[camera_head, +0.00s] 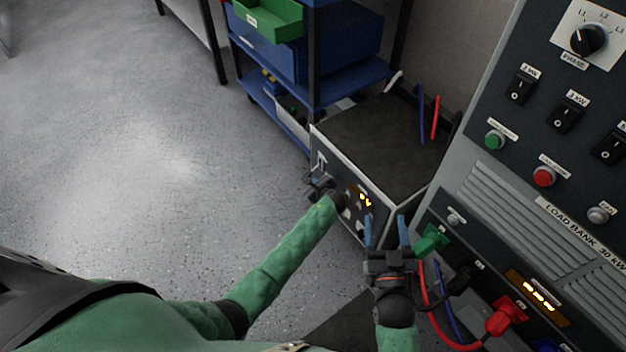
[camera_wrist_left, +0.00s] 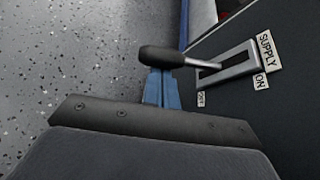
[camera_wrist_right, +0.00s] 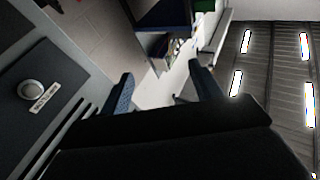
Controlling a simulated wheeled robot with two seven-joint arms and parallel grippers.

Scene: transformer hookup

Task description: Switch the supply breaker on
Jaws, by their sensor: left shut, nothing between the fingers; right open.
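The supply breaker is a lever with a black grip (camera_wrist_left: 165,56) on a metal shaft, coming out of a slotted plate (camera_wrist_left: 238,62) marked SUPPLY. The ON label (camera_wrist_left: 262,81) is at the plate's right end and the OFF label (camera_wrist_left: 201,98) at its left end. The shaft enters the slot toward the OFF side. My left gripper (camera_wrist_left: 163,85) is shut and empty, its tips right at the grip; contact is unclear. In the head view my left gripper (camera_head: 320,186) is at the front of the black supply box (camera_head: 385,138). My right gripper (camera_head: 387,232) is open and empty.
The load bank (camera_head: 480,150) rises on the right. A green plug (camera_head: 432,240) is close beside my right gripper, with a red plug (camera_head: 503,318) and cables lower down. A blue shelf (camera_head: 325,85) stands behind the box. The floor at left is clear.

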